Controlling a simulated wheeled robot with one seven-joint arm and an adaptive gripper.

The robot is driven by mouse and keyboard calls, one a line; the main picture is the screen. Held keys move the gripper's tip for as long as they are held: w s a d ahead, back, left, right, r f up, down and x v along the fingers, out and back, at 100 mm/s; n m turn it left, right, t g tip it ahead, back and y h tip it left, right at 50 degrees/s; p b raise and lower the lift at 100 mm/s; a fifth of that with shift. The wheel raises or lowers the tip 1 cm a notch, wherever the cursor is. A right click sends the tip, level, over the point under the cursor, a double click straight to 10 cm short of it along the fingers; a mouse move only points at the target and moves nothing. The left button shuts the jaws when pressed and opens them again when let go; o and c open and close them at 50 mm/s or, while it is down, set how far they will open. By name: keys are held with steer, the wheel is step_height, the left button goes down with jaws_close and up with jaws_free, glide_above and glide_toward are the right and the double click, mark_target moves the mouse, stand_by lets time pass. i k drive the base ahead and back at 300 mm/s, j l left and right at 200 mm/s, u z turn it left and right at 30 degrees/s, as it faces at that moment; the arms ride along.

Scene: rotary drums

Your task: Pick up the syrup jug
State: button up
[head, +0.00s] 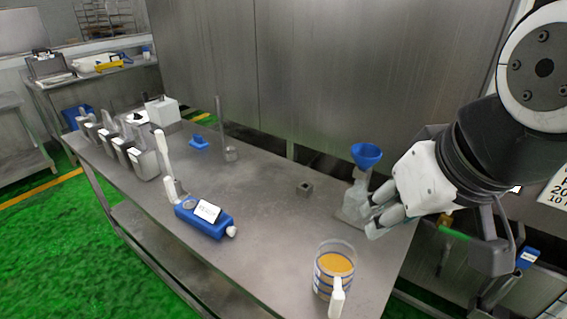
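A clear jug (334,272) with amber contents and blue markings stands upright at the near right end of the steel table. Its white handle (337,297) faces the near side. My gripper (369,214) is at the table's right edge, behind and to the right of the jug and apart from it. Its pale fingers point left and look spread. The fingertips overlap a translucent bottle with a blue funnel (366,154) in the picture; I cannot tell whether they touch it. I see nothing held.
A blue device (204,218) with a white label lies on the steel table (262,226). A small metal block (305,188) sits mid-table. Several metal containers (143,160) line the left edge. A thin upright rod (219,124) stands at the back. Bare tabletop lies between the blue device and the jug.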

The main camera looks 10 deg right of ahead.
mark_target(335, 262)
steer(key=k+j, duration=0.15)
steer(key=j, duration=0.2)
steer(key=k+j, duration=0.2)
steer(key=j, duration=0.15)
steer(key=k+j, duration=0.15)
steer(key=j, duration=0.2)
steer(key=k+j+u, duration=0.1)
steer(key=j, duration=0.25)
steer(key=k+j, duration=0.2)
steer(key=j, duration=0.15)
steer(key=k+j, duration=0.15)
steer(key=j, duration=0.2)
